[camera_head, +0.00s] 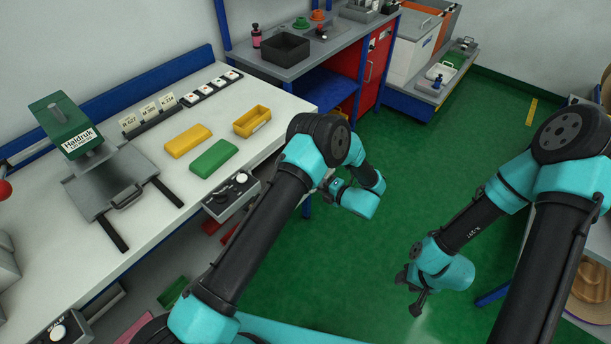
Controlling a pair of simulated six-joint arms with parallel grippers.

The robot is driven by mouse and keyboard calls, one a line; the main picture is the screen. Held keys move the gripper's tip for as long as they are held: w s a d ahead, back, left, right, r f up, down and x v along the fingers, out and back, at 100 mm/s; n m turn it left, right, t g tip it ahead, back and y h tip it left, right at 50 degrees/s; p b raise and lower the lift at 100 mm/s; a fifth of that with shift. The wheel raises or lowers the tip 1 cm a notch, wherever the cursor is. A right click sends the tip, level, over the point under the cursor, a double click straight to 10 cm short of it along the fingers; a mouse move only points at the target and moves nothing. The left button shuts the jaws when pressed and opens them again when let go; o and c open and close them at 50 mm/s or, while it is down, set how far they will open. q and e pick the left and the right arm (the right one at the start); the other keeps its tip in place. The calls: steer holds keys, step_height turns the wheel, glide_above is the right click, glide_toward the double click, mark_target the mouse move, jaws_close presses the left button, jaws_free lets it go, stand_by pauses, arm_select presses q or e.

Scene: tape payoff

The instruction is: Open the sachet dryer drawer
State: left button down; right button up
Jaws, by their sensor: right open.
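No label that I can read names a sachet dryer, so I cannot tell for sure which drawer it is. A red cabinet front (374,72) with handles stands under the back bench. A green machine marked Haldruk (66,125) stands on the left bench, with a grey handled plate (108,178) on black rails before it. My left gripper (328,190) is near the bench's right edge, partly hidden by its own arm; its jaw opening is unclear. My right gripper (410,293) is open and empty above the green floor, away from benches and cabinet.
The white bench (240,90) carries a yellow block (187,141), a green block (214,158), a yellow tray (252,121) and label cards. A knobbed control box (231,196) hangs at its front edge. A white bin (412,52) stands at the back. The green floor (400,185) is clear in the middle.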

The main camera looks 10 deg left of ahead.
arm_select(q)
steer(key=f+v, duration=0.1)
steer(key=v, duration=0.5)
steer(key=shift+f, duration=0.15)
steer(key=c, duration=1.2)
jaws_free()
steer(key=shift+d, duration=0.1)
steer(key=v, duration=1.7)
steer(key=shift+s+d, duration=0.15)
steer(key=shift+s, duration=0.05)
steer(key=x, duration=1.5)
steer(key=shift+w, duration=0.15)
